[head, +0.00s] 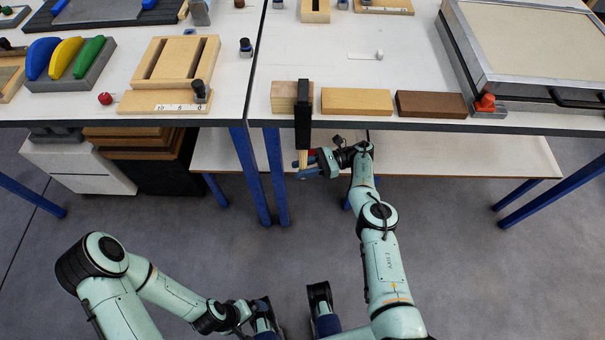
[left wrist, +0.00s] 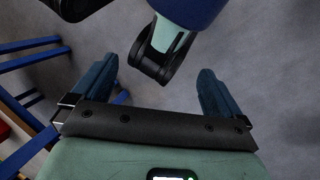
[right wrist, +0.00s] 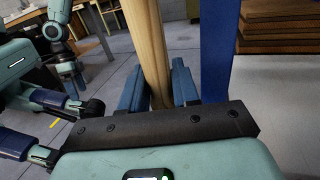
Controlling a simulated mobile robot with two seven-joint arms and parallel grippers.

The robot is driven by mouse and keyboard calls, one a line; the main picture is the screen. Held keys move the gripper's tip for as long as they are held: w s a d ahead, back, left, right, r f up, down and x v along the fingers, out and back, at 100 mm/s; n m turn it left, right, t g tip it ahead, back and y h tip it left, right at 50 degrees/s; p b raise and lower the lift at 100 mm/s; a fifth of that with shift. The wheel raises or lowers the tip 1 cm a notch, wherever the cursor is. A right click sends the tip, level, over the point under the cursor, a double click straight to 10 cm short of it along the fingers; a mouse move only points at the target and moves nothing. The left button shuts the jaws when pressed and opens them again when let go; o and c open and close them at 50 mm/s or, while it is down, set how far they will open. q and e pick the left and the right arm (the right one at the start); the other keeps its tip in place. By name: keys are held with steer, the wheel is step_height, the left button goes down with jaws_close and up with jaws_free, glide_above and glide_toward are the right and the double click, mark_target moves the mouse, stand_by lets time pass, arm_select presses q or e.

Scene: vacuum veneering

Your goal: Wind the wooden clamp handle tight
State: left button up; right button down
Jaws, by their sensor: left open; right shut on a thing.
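The black clamp (head: 303,115) stands at the front edge of the white table, its upper part against a light wood block (head: 285,97). Its wooden handle (head: 302,158) hangs below the table edge. My right gripper (head: 306,168) is shut on the handle. In the right wrist view the pale wooden handle (right wrist: 148,45) runs upright between the blue fingers (right wrist: 158,88). My left gripper (left wrist: 162,90) is open and empty, low down in front of the table. How tightly the clamp presses is not visible.
A tan block (head: 356,101) and a dark brown block (head: 431,104) lie right of the clamp. A framed press (head: 530,50) with an orange-red part (head: 486,103) sits at the right. Blue table legs (head: 272,175) and a lower shelf (head: 460,157) are below. The floor in front is clear.

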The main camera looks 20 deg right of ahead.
steer(key=n+g+b, duration=0.1)
steer(key=b, duration=0.3)
steer(key=shift+w+g, duration=0.1)
steer(key=shift+g, duration=0.3)
arm_select(q)
steer(key=w+a+f+t+y, duration=0.1)
steer(key=w+a+f+t, duration=0.1)
steer(key=w+f, duration=0.4)
steer(key=shift+a+b, duration=0.2)
steer(key=shift+b, duration=0.2)
arm_select(e)
steer(key=shift+r, duration=0.2)
steer(key=c, duration=0.9)
jaws_free()
steer(key=shift+a, duration=0.1)
steer(key=shift+c, duration=0.2)
steer(key=shift+f, duration=0.1)
arm_select(q)
steer(key=shift+f, duration=0.15)
